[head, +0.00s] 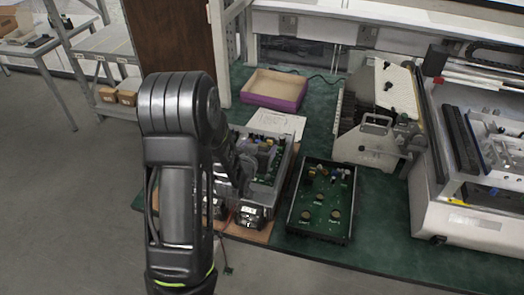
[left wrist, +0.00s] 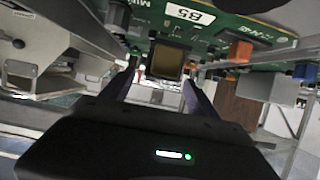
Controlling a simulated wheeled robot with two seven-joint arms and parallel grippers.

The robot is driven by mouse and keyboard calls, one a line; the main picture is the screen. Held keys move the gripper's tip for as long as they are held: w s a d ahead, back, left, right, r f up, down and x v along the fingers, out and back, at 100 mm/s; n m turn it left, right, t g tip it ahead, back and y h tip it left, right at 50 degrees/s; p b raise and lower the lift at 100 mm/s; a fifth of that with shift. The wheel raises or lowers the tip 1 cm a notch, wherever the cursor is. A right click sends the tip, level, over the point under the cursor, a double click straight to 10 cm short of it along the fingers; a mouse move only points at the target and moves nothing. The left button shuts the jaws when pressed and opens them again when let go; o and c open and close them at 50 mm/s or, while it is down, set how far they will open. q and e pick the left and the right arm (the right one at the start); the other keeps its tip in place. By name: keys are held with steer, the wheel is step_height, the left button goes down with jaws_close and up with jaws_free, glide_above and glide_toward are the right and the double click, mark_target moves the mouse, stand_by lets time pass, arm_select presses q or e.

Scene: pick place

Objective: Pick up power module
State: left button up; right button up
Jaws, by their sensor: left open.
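Which part is the power module is not clear to me. A grey open case (head: 283,175) with a green circuit board and components stands on the table, partly hidden by my left arm. Metal-topped blocks (head: 250,215) sit at its front edge. My left gripper (left wrist: 157,88) is open; in the head view it is mostly hidden behind my arm, by the case. In the left wrist view a dark square part with a tan face (left wrist: 168,60) shows between the fingertips, against a green board (left wrist: 225,30) labelled B5. I cannot tell whether the fingers touch it. My right gripper is not in view.
A black tray with a green board (head: 322,203) lies right of the case. A purple box (head: 274,90) and white paper (head: 277,124) are behind. A grey machine (head: 375,130) and a larger white one (head: 470,225) stand at the right. Some green tabletop is bare at front.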

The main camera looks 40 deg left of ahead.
arm_select(q)
steer(key=shift+w+f, duration=0.1)
steer(key=shift+w, duration=0.1)
stand_by(0.5)
jaws_close()
stand_by(0.6)
steer(key=shift+a, duration=0.1)
